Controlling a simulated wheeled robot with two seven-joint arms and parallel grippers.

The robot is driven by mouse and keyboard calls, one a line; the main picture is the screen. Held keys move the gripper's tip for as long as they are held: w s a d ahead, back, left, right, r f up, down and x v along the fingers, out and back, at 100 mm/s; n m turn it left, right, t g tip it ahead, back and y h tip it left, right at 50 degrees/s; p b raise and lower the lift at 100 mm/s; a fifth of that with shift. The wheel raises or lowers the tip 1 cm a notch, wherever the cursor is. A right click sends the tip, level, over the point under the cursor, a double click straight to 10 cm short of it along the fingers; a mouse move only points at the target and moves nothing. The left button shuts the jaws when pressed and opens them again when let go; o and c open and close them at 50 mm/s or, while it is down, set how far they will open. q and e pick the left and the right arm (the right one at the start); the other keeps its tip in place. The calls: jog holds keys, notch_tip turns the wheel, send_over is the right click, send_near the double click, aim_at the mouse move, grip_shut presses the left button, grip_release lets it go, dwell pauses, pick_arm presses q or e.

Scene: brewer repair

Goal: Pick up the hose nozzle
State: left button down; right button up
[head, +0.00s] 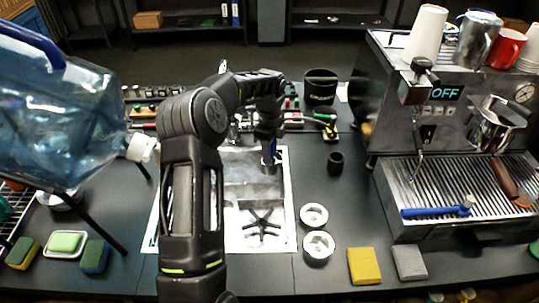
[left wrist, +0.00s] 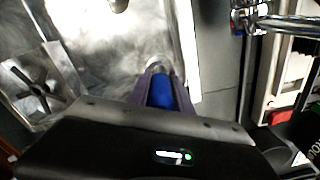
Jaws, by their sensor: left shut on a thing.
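The hose nozzle is a blue piece with a pale metallic end; in the left wrist view the blue nozzle (left wrist: 163,93) sits between the two fingers. In the head view the nozzle (head: 269,153) shows below the fingers, over the back right part of the sink. My left gripper (head: 268,138) is shut on the nozzle and hides its upper part. The left gripper (left wrist: 160,82) also shows from behind in the wrist view. I cannot tell whether the nozzle touches anything below it. My right gripper is in neither view.
The metal sink (head: 287,220) holds a dark star-shaped piece (head: 262,225). A black cup (head: 335,163) and two white-topped round containers (head: 314,216) stand to its right. The espresso machine (head: 440,130) fills the right side. A large water jug (head: 60,110) hangs at left.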

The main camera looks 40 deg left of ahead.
pick_arm(q)
notch_tip(320, 180, up, 9)
jog(key=shift+b, duration=0.8)
jog(key=shift+r, duration=0.5)
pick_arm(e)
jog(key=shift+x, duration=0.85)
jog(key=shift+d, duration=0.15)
